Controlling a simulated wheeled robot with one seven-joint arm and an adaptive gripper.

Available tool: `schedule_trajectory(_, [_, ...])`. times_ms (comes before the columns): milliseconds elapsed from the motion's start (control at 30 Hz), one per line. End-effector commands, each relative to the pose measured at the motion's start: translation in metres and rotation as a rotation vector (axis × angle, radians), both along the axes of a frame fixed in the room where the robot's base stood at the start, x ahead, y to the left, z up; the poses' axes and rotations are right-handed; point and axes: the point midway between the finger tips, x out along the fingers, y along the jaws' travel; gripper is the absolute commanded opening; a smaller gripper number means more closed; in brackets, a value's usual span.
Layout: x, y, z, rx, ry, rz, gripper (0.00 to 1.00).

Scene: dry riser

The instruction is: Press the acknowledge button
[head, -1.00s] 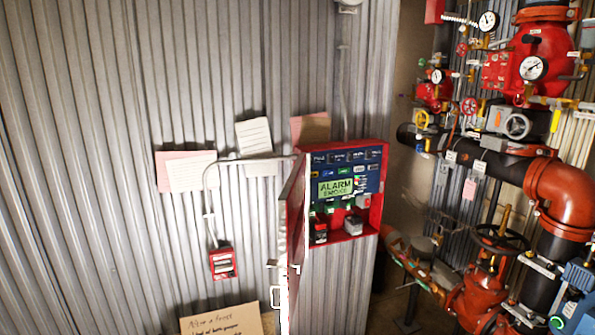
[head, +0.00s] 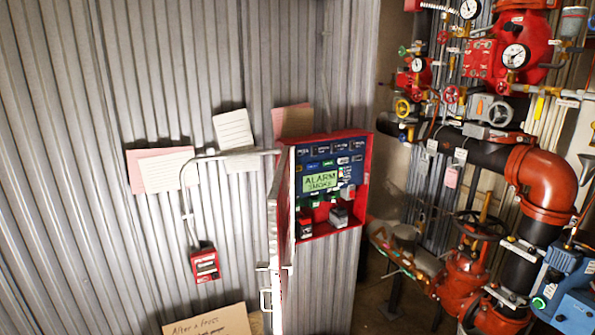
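A red alarm panel (head: 366,165) hangs on the corrugated metal wall with its door (head: 280,225) swung open to the left. Inside is a blue control face (head: 312,158) with a lit green display (head: 320,182) reading "ALARM SMOKE". Small buttons and labels sit around the display, several of them green, but they are too small to tell which one is the acknowledge button. Dark and grey blocks (head: 339,215) sit at the bottom of the box. My gripper is not in view.
A red call point (head: 205,264) is on the wall left of the panel, fed by a conduit (head: 183,195). Paper sheets (head: 234,130) are fixed above. A cardboard sign (head: 210,323) stands below. Red valves and pipes (head: 541,180) crowd the right side. A blue device (head: 570,290) is at the lower right.

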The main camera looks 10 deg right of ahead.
Motion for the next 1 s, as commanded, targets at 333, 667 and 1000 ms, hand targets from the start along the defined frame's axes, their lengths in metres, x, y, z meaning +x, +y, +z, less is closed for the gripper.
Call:
schedule_trajectory(333, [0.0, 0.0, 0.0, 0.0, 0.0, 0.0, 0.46])
schedule_trajectory(667, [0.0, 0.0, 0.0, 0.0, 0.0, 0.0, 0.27])
schedule_trajectory(1000, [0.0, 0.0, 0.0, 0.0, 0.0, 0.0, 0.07])
